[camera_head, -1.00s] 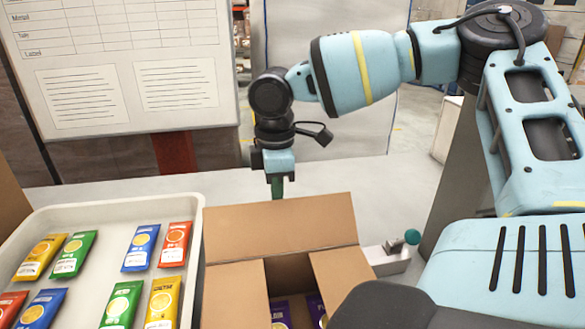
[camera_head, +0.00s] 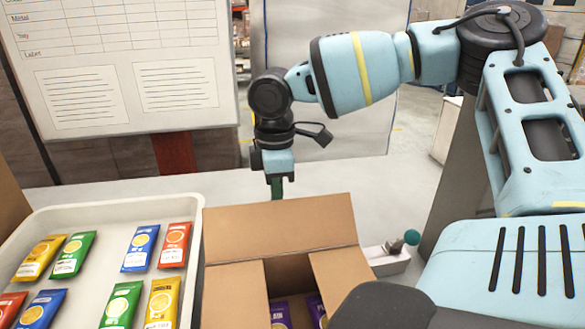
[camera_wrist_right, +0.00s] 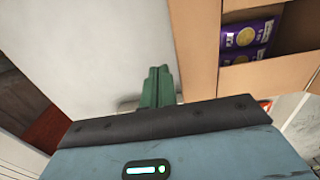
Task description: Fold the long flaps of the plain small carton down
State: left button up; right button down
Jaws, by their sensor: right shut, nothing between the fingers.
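The plain small carton (camera_head: 235,297) stands at the bottom centre of the head view with its top open. Its far long flap (camera_head: 283,228) stands up and leans outward, and a short flap (camera_head: 338,271) shows at the right. Purple packets (camera_head: 280,312) lie inside; they also show in the right wrist view (camera_wrist_right: 250,38). My right gripper (camera_head: 277,187) points down just beyond the far flap, shut and empty. Its green fingers (camera_wrist_right: 158,87) are together in the wrist view, beside the carton wall. The near side of the carton is cut off. My left gripper is out of view.
A pale tray (camera_head: 196,215) with several coloured packets stands left of the carton.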

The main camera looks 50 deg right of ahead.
aim_at(282, 219)
dwell(0.5)
jog(key=shift+s+a+r+p, duration=0.35)
jog(key=shift+s+a, duration=0.15)
jog(key=shift+s, duration=0.1)
jog(key=shift+s+a+r+p, duration=0.25)
jog(key=shift+s+a+p, duration=0.1)
jog(key=shift+s+a, duration=0.25)
jog(key=shift+s+a+r+p, duration=0.3)
jog(key=shift+s+a+p, duration=0.1)
jog(key=shift+s, duration=0.25)
jog(key=shift+s+a, duration=0.3)
jog(key=shift+s, duration=0.05)
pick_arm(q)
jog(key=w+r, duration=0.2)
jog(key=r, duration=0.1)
pick_arm(e)
jog(key=shift+f, duration=0.1)
